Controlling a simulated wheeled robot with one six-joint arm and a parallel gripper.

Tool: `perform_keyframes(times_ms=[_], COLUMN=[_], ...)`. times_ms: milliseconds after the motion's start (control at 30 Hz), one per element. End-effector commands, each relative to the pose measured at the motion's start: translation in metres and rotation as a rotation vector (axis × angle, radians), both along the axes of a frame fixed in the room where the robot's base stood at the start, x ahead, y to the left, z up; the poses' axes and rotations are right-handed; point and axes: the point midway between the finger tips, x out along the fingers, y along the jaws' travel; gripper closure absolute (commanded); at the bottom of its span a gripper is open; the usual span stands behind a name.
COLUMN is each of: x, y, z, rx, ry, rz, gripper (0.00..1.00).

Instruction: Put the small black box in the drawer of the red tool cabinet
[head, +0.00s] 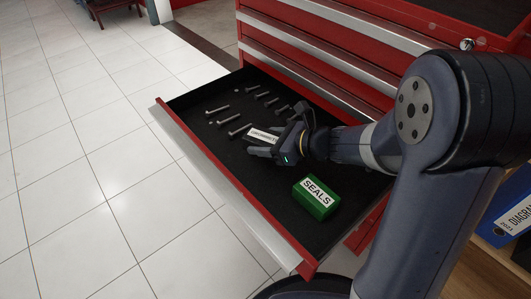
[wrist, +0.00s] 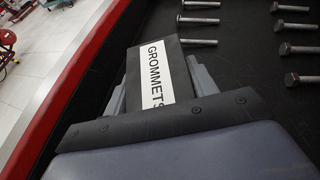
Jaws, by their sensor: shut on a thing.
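The small black box (wrist: 152,63) has a white label reading GROMMETS. In the wrist view it sits between the two fingers of my gripper (wrist: 158,85), which is shut on it. In the head view my gripper (head: 265,148) is over the open drawer, with the box's white label (head: 263,134) showing between the fingers. The drawer (head: 225,180) of the red tool cabinet (head: 330,60) is pulled out and has a black floor. I cannot tell whether the box touches the drawer floor.
A green SEALS box (head: 316,196) lies in the drawer's near part. Several bolts (head: 235,131) lie in its far part, also seen in the wrist view (wrist: 198,42). Bare drawer floor shows between the green box and the drawer front. A blue binder (head: 510,215) stands at right.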

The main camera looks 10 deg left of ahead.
Motion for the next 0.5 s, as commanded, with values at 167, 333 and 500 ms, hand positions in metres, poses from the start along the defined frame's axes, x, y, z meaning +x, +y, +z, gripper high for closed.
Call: perform_keyframes(times_ms=[167, 333, 500], x=[0.000, 0.000, 0.000], y=[0.000, 0.000, 0.000], z=[-0.035, -0.037, -0.038], rx=[0.000, 0.000, 0.000], ry=[0.003, 0.000, 0.000], rz=[0.000, 0.000, 0.000], gripper=[0.71, 0.71, 0.71])
